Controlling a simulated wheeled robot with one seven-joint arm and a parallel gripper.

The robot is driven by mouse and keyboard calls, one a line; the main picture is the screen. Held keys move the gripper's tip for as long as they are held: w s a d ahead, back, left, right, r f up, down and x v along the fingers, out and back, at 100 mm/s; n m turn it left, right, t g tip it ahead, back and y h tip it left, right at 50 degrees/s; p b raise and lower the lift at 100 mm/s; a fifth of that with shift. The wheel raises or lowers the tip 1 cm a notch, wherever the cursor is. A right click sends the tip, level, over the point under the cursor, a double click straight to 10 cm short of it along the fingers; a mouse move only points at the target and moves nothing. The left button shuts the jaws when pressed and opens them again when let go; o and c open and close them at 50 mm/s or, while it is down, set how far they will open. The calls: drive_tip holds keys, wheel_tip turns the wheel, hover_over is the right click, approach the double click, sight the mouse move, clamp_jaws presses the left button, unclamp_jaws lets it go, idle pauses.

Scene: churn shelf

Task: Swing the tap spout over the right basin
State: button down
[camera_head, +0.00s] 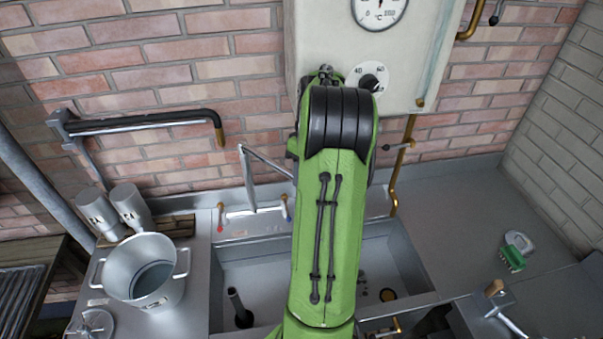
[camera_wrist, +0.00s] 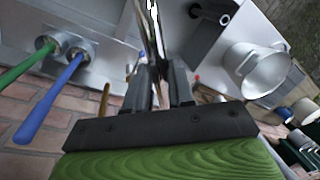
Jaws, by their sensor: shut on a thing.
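The tap spout (camera_head: 247,180) is a thin grey metal pipe. In the head view it rises from the back ledge of the sink and bends right, behind my arm. In the wrist view my gripper (camera_wrist: 160,80) has its two dark fingers on either side of the shiny spout (camera_wrist: 152,35) and is shut on it. The head view hides my gripper and the spout's far part. The left basin (camera_head: 262,275) and right basin (camera_head: 400,265) show on either side of my green arm, which covers the middle between them. I cannot tell which basin the outlet is over.
A dark standpipe (camera_head: 238,308) stands in the left basin. A red-marked tap (camera_head: 220,217) and a blue-marked tap (camera_head: 286,208) flank the spout. A large pot (camera_head: 145,270) stands left. A white boiler (camera_head: 410,60) hangs above. The right counter (camera_head: 455,210) is mostly clear.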

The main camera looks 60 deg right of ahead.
drive_tip(key=c, duration=1)
unclamp_jaws()
drive_tip(key=shift+o, duration=0.2)
drive_tip(key=shift+r, duration=0.1)
wheel_tip(320, 180, up, 10)
drive_tip(key=p, duration=0.1)
